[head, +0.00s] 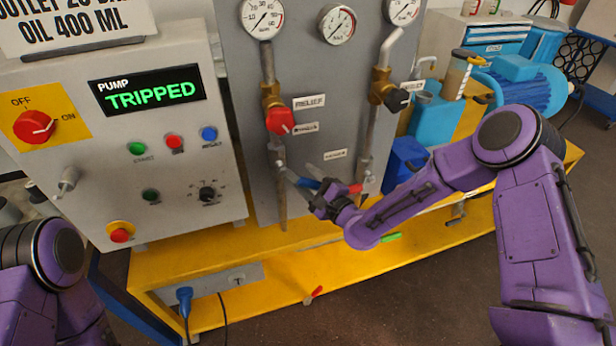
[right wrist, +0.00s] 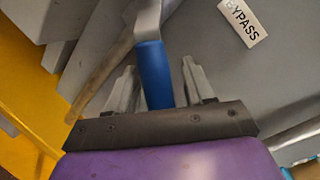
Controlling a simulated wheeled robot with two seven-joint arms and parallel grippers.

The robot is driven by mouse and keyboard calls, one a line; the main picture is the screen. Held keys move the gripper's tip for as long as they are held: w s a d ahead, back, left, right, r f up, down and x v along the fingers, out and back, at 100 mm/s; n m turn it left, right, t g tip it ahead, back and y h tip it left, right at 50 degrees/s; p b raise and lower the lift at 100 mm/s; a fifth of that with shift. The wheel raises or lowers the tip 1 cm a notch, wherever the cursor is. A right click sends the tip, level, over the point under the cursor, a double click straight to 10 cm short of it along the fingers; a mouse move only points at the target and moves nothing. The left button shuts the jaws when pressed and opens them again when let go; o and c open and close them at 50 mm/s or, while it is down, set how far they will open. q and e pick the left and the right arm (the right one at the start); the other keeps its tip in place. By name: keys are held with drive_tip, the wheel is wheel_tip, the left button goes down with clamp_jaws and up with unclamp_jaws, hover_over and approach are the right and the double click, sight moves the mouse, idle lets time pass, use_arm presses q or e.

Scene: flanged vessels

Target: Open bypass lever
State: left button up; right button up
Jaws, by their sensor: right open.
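The bypass lever has a blue grip (right wrist: 153,72) on a bare metal arm, seen in the right wrist view. A label reading "YPASS" (right wrist: 243,22), its first letter unclear, is on the grey panel beside it. My right gripper (right wrist: 160,80) is open, with one finger on each side of the blue grip. Gaps show between grip and fingers, and the grip's lower end is hidden behind the gripper's body. In the head view, my right gripper (head: 301,170) is at the panel's lower part, and a little of the blue grip (head: 307,183) shows. My left gripper is out of view.
Left of the panel is a control box (head: 130,150) whose display reads "PUMP TRIPPED". A red relief knob (head: 280,121) and a black knob (head: 396,100) are above my gripper. A red handle (head: 356,188) is close on its right. The yellow skid frame (head: 260,300) runs below.

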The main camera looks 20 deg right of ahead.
drive_tip(key=shift+w, duration=0.15)
clamp_jaws()
drive_tip(key=shift+f, duration=0.15)
